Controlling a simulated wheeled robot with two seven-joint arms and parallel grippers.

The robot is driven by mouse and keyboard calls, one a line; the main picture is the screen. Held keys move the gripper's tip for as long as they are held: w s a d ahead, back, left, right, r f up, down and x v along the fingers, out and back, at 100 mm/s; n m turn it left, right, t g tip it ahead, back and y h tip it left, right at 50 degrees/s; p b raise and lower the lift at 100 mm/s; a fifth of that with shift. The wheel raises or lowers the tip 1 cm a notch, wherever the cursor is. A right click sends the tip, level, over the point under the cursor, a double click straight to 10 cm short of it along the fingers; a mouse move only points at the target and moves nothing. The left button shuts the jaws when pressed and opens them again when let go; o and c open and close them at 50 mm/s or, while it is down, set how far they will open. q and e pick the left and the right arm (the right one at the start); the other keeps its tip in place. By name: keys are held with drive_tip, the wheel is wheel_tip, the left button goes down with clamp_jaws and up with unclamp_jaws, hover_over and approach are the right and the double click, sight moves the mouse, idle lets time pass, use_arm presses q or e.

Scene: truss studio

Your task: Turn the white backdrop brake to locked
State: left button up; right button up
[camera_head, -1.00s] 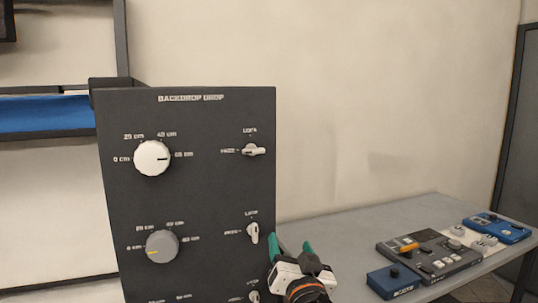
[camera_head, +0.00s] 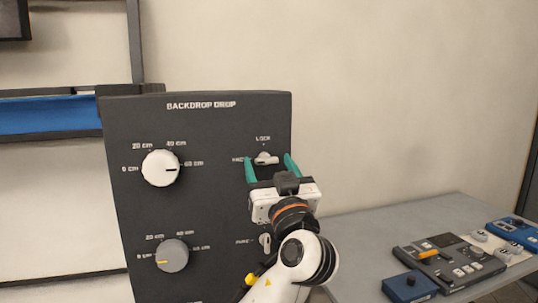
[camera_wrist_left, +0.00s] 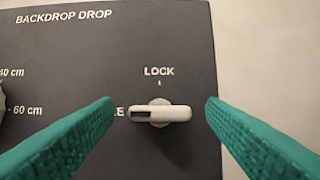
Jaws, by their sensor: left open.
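The white brake lever (camera_head: 266,158) is at the top right of the dark BACKDROP DROP panel (camera_head: 215,125). In the left wrist view the lever (camera_wrist_left: 160,114) lies horizontal, its dark-marked end pointing left to a label that is partly hidden. The LOCK mark is above it. My left gripper (camera_head: 269,165) is open, its teal fingers on either side of the lever. In the left wrist view the gripper (camera_wrist_left: 158,112) has gaps between both fingers and the lever. My right gripper is not in view.
A white dial (camera_head: 160,168) and a grey dial (camera_head: 172,256) are on the panel's left. A second lever (camera_head: 265,243) is below, beside my arm. A grey table (camera_head: 375,230) at right holds a control console (camera_head: 450,262) and blue boxes (camera_head: 410,286).

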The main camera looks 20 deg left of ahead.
use_arm(q)
drive_tip(key=shift+w+a+r, duration=0.2)
drive_tip(key=shift+w+a, duration=0.1)
drive_tip(key=shift+w, duration=0.1)
drive_tip(key=c, duration=1)
